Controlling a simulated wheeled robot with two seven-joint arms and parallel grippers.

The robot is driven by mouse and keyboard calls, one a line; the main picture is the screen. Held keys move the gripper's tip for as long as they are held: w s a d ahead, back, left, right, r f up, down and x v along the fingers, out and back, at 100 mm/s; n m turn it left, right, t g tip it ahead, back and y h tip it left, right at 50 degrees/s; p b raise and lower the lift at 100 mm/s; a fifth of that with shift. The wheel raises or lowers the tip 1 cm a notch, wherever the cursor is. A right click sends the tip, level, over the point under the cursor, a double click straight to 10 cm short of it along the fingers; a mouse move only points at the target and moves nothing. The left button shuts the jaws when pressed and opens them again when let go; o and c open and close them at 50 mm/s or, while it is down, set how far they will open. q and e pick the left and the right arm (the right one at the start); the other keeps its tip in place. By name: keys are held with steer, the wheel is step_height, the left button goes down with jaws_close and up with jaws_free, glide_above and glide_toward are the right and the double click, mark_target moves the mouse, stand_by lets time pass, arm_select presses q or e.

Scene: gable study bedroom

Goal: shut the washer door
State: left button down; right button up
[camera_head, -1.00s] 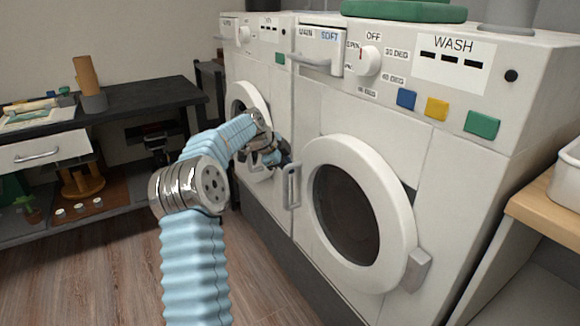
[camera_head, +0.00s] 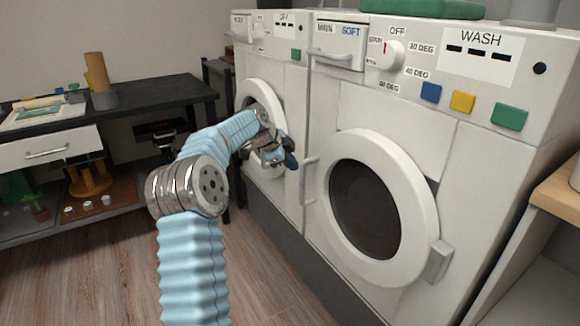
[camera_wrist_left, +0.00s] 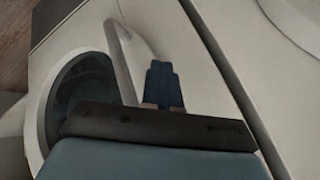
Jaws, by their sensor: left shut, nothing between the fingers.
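The near washer (camera_head: 400,110), marked WASH, has a round white door (camera_head: 420,215) with dark glass and a grey block (camera_head: 438,260) at its right edge. A dark strip shows behind its upper right rim; I cannot tell whether it is ajar. A grey bar handle (camera_head: 308,180) stands left of this door by the seam between the machines. My left gripper (camera_head: 290,161) is shut and empty, left of that handle, before the far machine. Its dark blue fingers (camera_wrist_left: 163,85) show in the left wrist view beside a grey bar (camera_wrist_left: 121,60). My right gripper is not in view.
The far machine (camera_head: 275,85) has its own round door (camera_head: 250,92), partly hidden by my left arm. A dark table (camera_head: 150,96) stands at left, with a shelf below. A wooden-topped counter (camera_head: 560,197) is at right. Wooden floor (camera_head: 110,280) is clear in front.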

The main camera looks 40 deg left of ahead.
arm_select(q)
steer(key=s+a+r+p, duration=0.1)
steer(key=s+a+r, duration=0.2)
steer(key=a+r, duration=0.2)
step_height(320, 180, up, 2)
steer(key=shift+r, duration=0.25)
